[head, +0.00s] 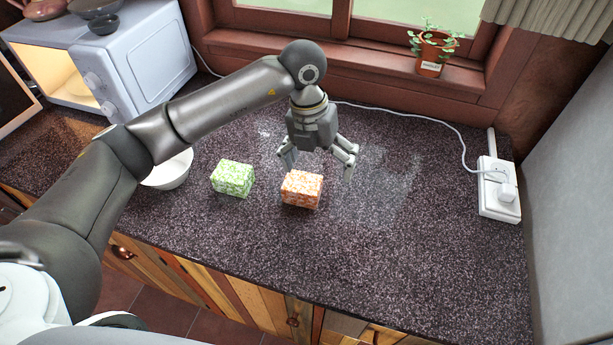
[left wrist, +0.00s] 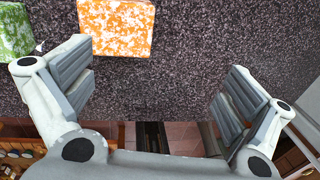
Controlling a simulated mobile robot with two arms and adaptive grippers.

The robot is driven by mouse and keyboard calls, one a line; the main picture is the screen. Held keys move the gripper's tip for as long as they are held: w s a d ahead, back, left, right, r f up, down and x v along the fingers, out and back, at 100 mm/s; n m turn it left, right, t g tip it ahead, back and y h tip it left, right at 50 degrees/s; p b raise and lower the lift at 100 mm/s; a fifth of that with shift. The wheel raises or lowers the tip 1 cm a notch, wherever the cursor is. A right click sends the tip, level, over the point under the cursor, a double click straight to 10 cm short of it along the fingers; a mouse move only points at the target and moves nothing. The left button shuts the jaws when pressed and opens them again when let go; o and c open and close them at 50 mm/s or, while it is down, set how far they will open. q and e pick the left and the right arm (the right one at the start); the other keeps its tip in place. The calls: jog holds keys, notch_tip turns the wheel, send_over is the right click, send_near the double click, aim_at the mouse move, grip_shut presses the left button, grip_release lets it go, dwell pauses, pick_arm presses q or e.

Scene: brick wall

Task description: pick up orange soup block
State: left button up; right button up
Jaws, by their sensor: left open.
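The orange soup block (head: 302,189), mottled orange and white, sits on the dark speckled counter. My left gripper (head: 318,169) is open and empty, above and slightly behind the block in the head view. In the left wrist view the orange block (left wrist: 116,27) is at the top, left of centre. There my gripper's two fingers (left wrist: 154,88) are spread wide, and the block lies beyond the left finger's tip, not between the pads. My right gripper is not in view.
A green mottled block (head: 232,178) stands left of the orange one, with a white bowl (head: 170,172) further left. A microwave (head: 140,62) is at the back left. A power strip (head: 498,188) lies at the right. Counter right of the block is clear.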

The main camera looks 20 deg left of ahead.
aim_at(302, 181)
pick_arm(q)
jog(key=shift+n+y, duration=0.4)
jog(key=shift+y, duration=0.5)
jog(key=a, duration=0.1)
jog(key=w+a, duration=0.1)
jog(key=a, duration=0.1)
jog(key=shift+w+a+r, duration=0.2)
jog(key=shift+a+r, duration=0.1)
jog(key=shift+a, duration=0.05)
notch_tip(302, 181, down, 4)
jog(key=shift+s+a+f+p, duration=0.1)
jog(key=shift+f+p, duration=0.15)
jog(key=shift+p, duration=0.5)
jog(key=f+p, duration=0.1)
jog(key=f, duration=0.1)
jog(key=f+p, duration=0.1)
jog(key=f, duration=0.2)
jog(key=shift+s+a+f+p, duration=0.1)
jog(key=shift+s+f+p, duration=0.1)
jog(key=shift+p, duration=0.2)
jog(key=shift+f, duration=0.25)
jog(key=shift+w+r, duration=0.1)
jog(key=c, duration=1.3)
